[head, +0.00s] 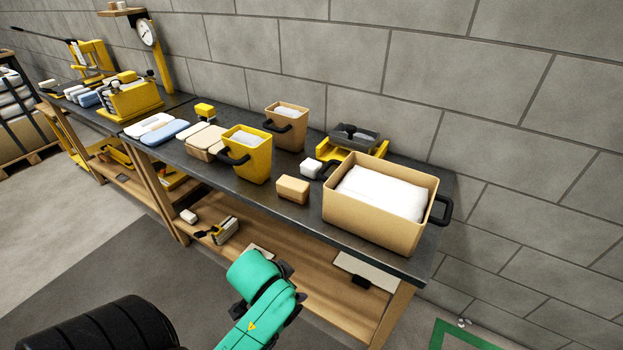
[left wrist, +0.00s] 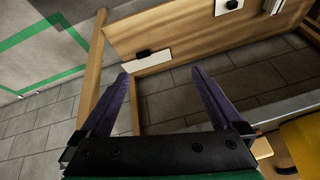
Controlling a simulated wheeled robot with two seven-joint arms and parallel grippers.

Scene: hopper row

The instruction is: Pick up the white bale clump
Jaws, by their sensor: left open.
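A small white block (head: 311,168) sits on the dark bench top, left of the large tan bin (head: 372,232); it could be the white bale clump. The tan bin holds a white mass (head: 384,192), which could also be it; I cannot tell which. My left gripper (left wrist: 161,78) is open and empty in the left wrist view, its two purple fingers spread apart. In the head view my left arm's end is low in front of the bench, below the top, with its fingers mostly hidden. My right gripper is not in view.
A yellow bin (head: 247,160) and a smaller tan bin (head: 286,128) stand on the bench top (head: 318,222). A tan block (head: 292,189) lies near its front edge. A yellow device with a grey tray (head: 354,138) stands behind. A wooden lower shelf (head: 310,283) runs beneath.

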